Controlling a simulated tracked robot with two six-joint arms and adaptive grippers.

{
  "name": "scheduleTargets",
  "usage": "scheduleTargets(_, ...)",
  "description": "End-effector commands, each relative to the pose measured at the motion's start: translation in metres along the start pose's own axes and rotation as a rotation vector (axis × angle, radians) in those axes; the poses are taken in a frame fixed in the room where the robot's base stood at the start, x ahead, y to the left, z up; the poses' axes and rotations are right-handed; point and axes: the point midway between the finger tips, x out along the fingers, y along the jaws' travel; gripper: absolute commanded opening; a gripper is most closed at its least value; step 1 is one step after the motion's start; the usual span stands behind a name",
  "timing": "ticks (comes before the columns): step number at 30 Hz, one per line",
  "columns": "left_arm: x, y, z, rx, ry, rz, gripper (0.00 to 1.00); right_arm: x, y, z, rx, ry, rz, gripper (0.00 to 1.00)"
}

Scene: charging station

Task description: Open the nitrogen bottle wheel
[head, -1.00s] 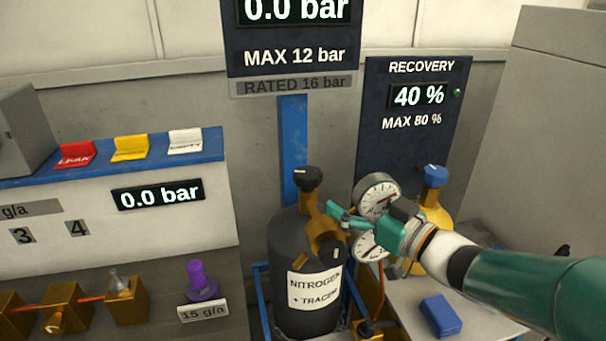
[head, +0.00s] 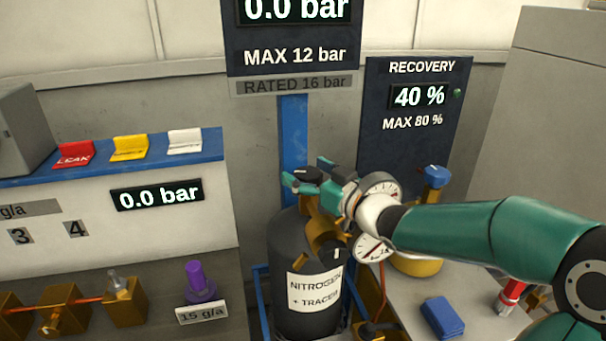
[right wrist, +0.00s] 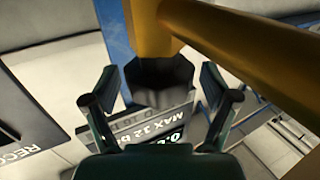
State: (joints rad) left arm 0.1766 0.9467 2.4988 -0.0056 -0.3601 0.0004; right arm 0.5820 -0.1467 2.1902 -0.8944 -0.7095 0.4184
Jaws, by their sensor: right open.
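The dark grey nitrogen bottle (head: 293,245), labelled "NITROGEN + TRACER", stands upright with a brass valve (head: 318,232) on top. Its black wheel (head: 309,174) shows only in part, behind my fingers. My right gripper (head: 297,187) is open at the top of the bottle, its fingers pointing left at the wheel. In the right wrist view the black wheel (right wrist: 158,80) sits between and slightly beyond the two spread fingers, with the brass valve body above it. I cannot tell whether a finger touches it. My left gripper is not in view.
Two round gauges, the upper one (head: 383,187) partly covered by my right arm, sit right of the valve. A yellow bottle with a blue wheel (head: 434,176) stands behind my arm. A blue block (head: 442,315) lies on the grey surface. A blue shelf (head: 105,160) holds coloured tags at left.

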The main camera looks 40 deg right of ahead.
Motion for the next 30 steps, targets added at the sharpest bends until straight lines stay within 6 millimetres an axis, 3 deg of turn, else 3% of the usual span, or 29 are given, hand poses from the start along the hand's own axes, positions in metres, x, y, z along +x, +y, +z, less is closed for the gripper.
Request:
scheduleTargets(3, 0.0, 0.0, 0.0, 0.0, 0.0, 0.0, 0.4, 0.0, 0.0, 0.0, 0.0, 0.0, 0.0, 0.82)
scheduleTargets(14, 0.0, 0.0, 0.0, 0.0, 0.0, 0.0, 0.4, -0.001, 0.001, 0.0, 0.0, 0.0, 0.001, 0.25)
scheduleTargets(20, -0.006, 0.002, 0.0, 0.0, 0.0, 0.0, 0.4, 0.0, 0.002, -0.002, -0.004, 0.001, -0.026, 0.25)
scheduleTargets(30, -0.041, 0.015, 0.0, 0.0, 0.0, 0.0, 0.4, 0.001, 0.003, -0.005, -0.002, -0.002, -0.26, 0.25)
